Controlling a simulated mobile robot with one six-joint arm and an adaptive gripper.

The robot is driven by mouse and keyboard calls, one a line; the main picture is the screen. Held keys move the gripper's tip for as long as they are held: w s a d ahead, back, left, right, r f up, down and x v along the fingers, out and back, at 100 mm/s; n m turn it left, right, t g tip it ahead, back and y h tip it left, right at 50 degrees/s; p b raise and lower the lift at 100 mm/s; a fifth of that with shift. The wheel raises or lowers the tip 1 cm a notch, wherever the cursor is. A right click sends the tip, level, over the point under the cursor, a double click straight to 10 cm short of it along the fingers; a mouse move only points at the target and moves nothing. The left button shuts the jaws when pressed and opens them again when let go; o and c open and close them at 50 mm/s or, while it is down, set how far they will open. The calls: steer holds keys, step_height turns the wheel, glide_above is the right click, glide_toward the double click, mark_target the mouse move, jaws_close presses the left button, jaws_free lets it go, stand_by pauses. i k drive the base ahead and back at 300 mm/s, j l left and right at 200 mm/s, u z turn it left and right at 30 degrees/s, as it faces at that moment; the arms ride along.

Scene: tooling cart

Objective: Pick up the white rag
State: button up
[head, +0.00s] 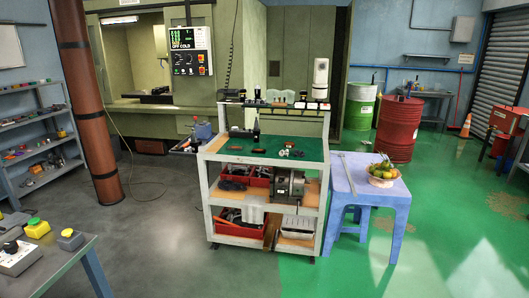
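The tooling cart (204,178) stands in the middle of the head view, with a green top, a raised back shelf and lower shelves. I cannot clearly make out a white rag. Small whitish pieces (290,152) lie on the green top, also too small to name. My gripper is not in view.
A lilac table (392,194) with a fruit bowl (382,174) stands against the cart's right side. A brown column (90,110) and shelves (28,122) are at left. A workbench (62,262) fills the lower left corner. The floor in front of the cart is clear.

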mark_target(282, 153)
steer(key=i+u, duration=0.1)
steer(key=i, duration=0.4)
steer(key=i+u, duration=0.1)
steer(key=i, duration=0.9)
steer(key=i+u, duration=0.15)
steer(key=i, duration=0.35)
steer(key=i+l+u, duration=0.1)
steer(key=i, duration=0.35)
steer(key=i+l+u, duration=0.1)
steer(key=i, duration=0.4)
steer(key=i+l+u, duration=0.1)
steer(key=i+l, duration=0.15)
steer(key=i, duration=0.25)
steer(key=i+l, duration=0.25)
steer(key=i, duration=0.2)
steer(key=j+u, duration=0.05)
